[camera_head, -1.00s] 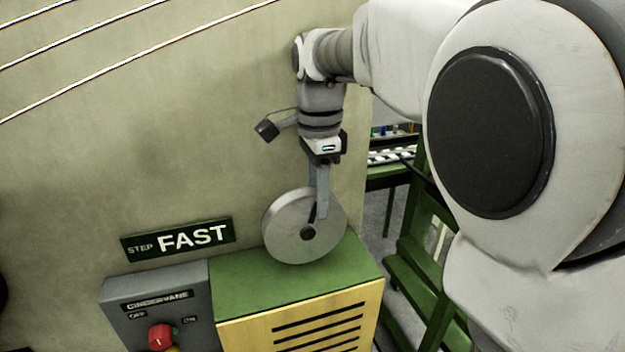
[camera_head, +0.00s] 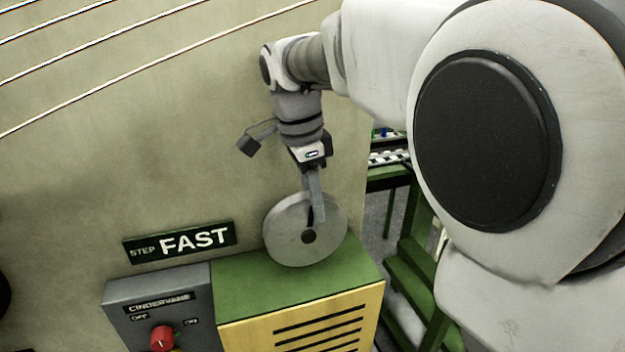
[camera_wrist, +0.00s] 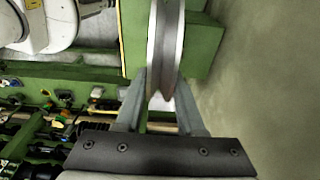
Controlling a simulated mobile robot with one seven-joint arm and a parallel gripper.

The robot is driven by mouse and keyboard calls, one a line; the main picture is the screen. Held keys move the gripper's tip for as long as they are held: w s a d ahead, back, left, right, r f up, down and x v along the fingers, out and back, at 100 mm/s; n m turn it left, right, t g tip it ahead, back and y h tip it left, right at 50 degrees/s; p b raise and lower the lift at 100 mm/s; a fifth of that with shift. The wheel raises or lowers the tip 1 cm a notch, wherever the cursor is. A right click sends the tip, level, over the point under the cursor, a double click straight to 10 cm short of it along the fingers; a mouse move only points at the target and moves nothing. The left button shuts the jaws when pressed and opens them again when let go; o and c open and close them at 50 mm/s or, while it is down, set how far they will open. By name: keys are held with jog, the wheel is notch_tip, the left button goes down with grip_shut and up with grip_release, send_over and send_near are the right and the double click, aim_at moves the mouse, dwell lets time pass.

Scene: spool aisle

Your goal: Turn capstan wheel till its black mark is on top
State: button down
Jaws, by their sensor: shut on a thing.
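The capstan wheel (camera_head: 283,234) is a grey disc with a dark hub, standing upright on a green-topped machine. My gripper (camera_head: 315,208) comes down from above and is shut on the wheel's upper rim, one finger on each face. In the wrist view the wheel's grooved rim (camera_wrist: 166,40) runs between the two fingers of my gripper (camera_wrist: 160,82). A dark streak (camera_head: 310,215) shows above the hub, beside the near finger, close to straight up. It looks like the black mark, but the finger partly covers that area.
A grey control box (camera_head: 150,300) with a red knob (camera_head: 162,338) stands left of the green and yellow machine cabinet (camera_head: 300,325). A "STEP FAST" sign (camera_head: 180,241) is on the wall behind. A green ladder-like frame (camera_head: 410,250) stands to the right.

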jog(key=shift+s+a+h, duration=0.1)
jog(key=shift+a+h, duration=0.25)
jog(key=shift+h, duration=0.25)
jog(key=c, duration=0.5)
grip_release()
jog(key=shift+r, duration=0.1)
jog(key=v, duration=0.5)
jog(key=p+v, duration=0.1)
jog(key=v, duration=1.1)
jog(key=shift+s+r+p, duration=0.15)
jog(key=shift+s+p, duration=0.15)
jog(key=shift+s, duration=0.05)
